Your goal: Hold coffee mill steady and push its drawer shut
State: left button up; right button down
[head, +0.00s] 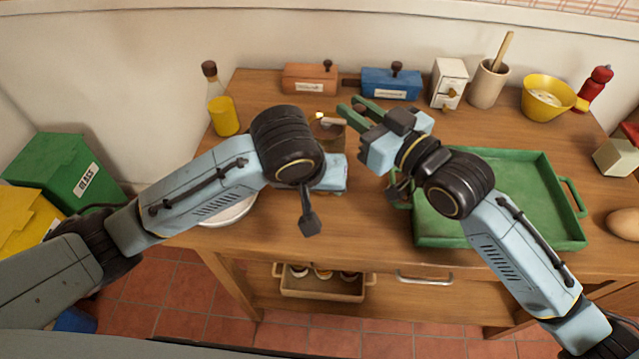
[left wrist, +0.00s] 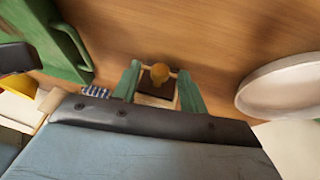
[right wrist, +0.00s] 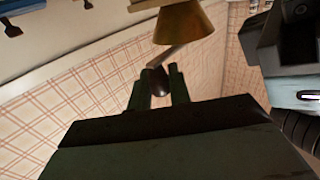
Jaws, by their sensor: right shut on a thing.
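The coffee mill (head: 331,131) stands on the wooden table, mostly hidden behind my left arm in the head view. Its brass hopper (right wrist: 190,25) and crank show in the right wrist view. My right gripper (right wrist: 160,69) is shut on the dark crank knob (right wrist: 158,83). It also shows in the head view (head: 349,105). My left gripper (left wrist: 160,68) is hidden in the head view; in its wrist view the green fingers stand apart on either side of a small dark-topped wooden part with an orange knob (left wrist: 160,73), apparently the drawer. Contact is unclear.
A green tray (head: 578,237) lies to the right, a white plate (left wrist: 290,85) beside the left gripper. Orange (head: 310,78) and blue (head: 391,84) boxes, a small white drawer unit (head: 449,72) and a utensil crock (head: 488,88) line the back. A bottle (head: 222,112) stands at left.

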pick_arm(q)
jog(key=v, duration=1.2)
pick_arm(e)
jog(key=c, duration=1.2)
grip_release()
